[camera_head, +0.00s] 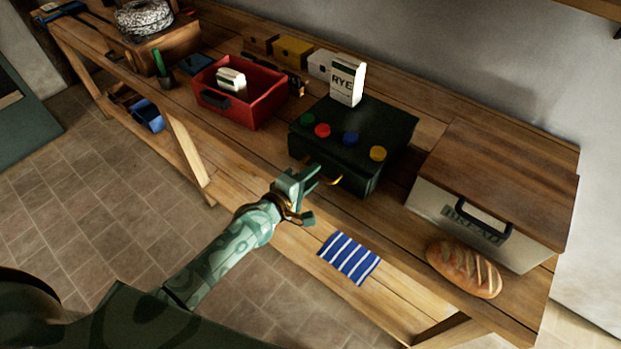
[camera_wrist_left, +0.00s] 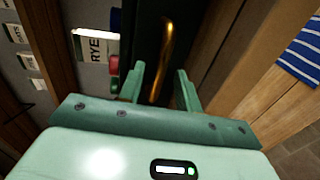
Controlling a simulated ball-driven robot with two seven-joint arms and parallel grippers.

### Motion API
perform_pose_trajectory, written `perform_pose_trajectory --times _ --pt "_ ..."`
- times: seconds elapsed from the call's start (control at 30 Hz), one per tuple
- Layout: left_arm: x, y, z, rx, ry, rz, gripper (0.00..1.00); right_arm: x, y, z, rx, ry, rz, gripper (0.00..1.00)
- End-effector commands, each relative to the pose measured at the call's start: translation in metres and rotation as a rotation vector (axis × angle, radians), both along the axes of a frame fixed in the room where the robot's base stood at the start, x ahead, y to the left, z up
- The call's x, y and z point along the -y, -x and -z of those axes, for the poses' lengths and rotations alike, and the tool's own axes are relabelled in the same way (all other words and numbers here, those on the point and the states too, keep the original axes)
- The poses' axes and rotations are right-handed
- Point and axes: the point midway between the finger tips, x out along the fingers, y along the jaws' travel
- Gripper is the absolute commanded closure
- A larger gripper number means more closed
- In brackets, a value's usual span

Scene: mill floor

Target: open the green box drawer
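The green box (camera_head: 365,135) is dark green and stands on the workbench, with green, red, blue and yellow round pieces on top. Its front bears a brass bar handle (camera_wrist_left: 166,55), partly hidden by my gripper in the head view. The drawer front looks flush with the box. My left gripper (camera_head: 322,192) is at the handle. In the left wrist view its two fingers (camera_wrist_left: 161,80) are apart, with the handle between and just beyond them. I cannot tell whether they touch it. My right gripper is out of view.
A white RYE carton (camera_head: 346,82) stands on the green box. A red bin (camera_head: 258,103) is left of it; a bread box (camera_head: 490,190) and a loaf (camera_head: 464,269) are right.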

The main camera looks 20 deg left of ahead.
Motion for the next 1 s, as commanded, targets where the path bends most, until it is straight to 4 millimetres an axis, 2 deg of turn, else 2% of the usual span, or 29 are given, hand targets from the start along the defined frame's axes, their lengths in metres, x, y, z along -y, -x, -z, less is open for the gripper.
perform_pose_trajectory --times 0.23,0.27,0.37,0.67,0.77,1.0 --pt "0.000 -0.001 0.000 -0.001 0.000 0.000 0.66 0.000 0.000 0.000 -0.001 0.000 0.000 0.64" --pt "0.000 -0.001 0.000 -0.001 0.000 0.000 0.71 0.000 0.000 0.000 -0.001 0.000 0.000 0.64" --pt "0.000 -0.001 0.000 -0.001 0.000 0.000 0.99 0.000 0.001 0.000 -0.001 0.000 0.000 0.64" --pt "-0.002 0.006 0.000 -0.001 -0.002 0.001 1.00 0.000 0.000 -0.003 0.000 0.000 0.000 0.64" --pt "-0.007 0.019 -0.001 -0.003 -0.003 0.001 1.00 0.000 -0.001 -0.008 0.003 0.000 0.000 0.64" --pt "-0.026 0.073 -0.002 -0.004 -0.006 0.004 1.00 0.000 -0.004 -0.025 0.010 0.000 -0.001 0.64"
